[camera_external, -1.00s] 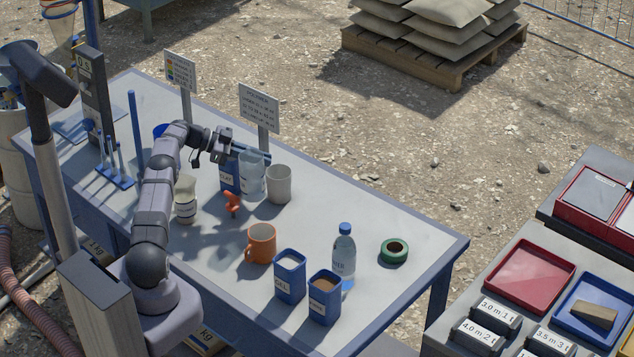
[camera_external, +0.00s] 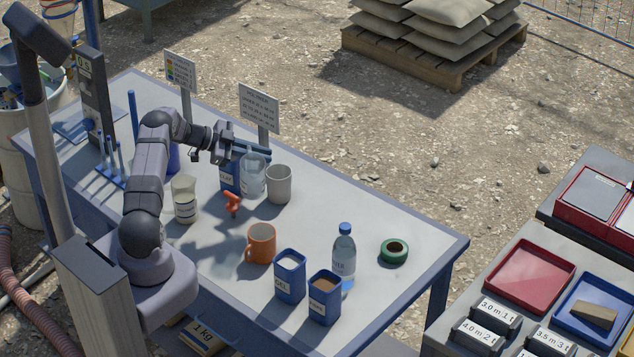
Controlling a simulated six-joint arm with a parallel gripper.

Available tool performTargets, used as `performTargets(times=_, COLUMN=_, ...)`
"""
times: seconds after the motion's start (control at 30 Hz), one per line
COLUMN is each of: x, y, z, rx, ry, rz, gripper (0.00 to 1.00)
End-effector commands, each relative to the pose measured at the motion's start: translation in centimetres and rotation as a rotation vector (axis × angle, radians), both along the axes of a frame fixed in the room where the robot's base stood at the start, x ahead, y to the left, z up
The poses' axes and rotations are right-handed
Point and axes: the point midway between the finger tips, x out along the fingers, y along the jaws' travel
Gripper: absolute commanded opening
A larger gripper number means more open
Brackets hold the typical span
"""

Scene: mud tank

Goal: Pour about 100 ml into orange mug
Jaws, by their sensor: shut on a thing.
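The orange mug (camera_external: 263,247) stands upright near the middle of the table, its handle toward the left. My gripper (camera_external: 259,153) is behind it and slightly left, shut on a clear glass beaker (camera_external: 253,178) near its rim. The beaker looks upright; I cannot tell whether its base touches the table. I cannot make out the liquid level in the beaker. The inside of the mug is too small to read.
A grey cup (camera_external: 279,185) stands right of the beaker and a blue tub (camera_external: 230,178) left of it. An orange clamp-like item (camera_external: 233,200) lies between beaker and mug. Two blue tubs (camera_external: 289,280) and a bottle (camera_external: 343,255) stand in front and right.

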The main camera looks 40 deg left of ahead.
Motion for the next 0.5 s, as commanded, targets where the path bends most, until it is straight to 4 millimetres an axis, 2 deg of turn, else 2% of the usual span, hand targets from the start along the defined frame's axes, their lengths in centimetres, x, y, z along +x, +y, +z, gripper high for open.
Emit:
performTargets(times=0.23, x=-0.9, y=-1.3, z=-0.7, rx=0.125, ry=-0.095, rz=0.0, gripper=0.0)
performTargets(times=0.5, x=-2.0, y=-2.7, z=0.0, rx=0.269, ry=-0.204, rz=0.001, gripper=0.0)
